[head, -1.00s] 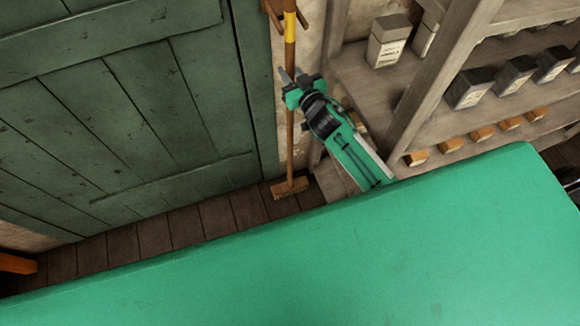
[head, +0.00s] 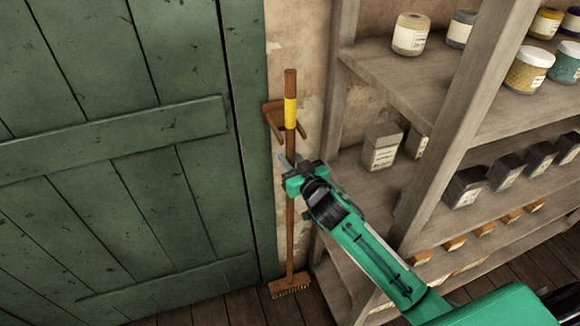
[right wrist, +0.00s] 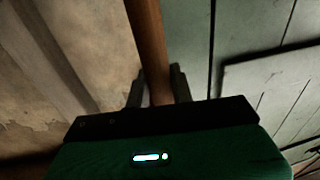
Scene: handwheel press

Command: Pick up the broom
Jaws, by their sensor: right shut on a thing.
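The broom (head: 290,236) stands upright against the wall between the green door and the shelf. It has a brown wooden handle with a yellow band near the top and a bristled head (head: 290,286) low at the floor. My right gripper (head: 288,165) is shut on the handle, below the yellow band. In the right wrist view the handle (right wrist: 147,45) runs down between the two fingers (right wrist: 158,88). My left gripper is not in view.
A wooden wall holder (head: 272,112) with pegs is around the upper handle. A green plank door (head: 130,180) is on the left. A wooden shelf (head: 440,130) with jars and boxes stands close on the right, beside my right arm.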

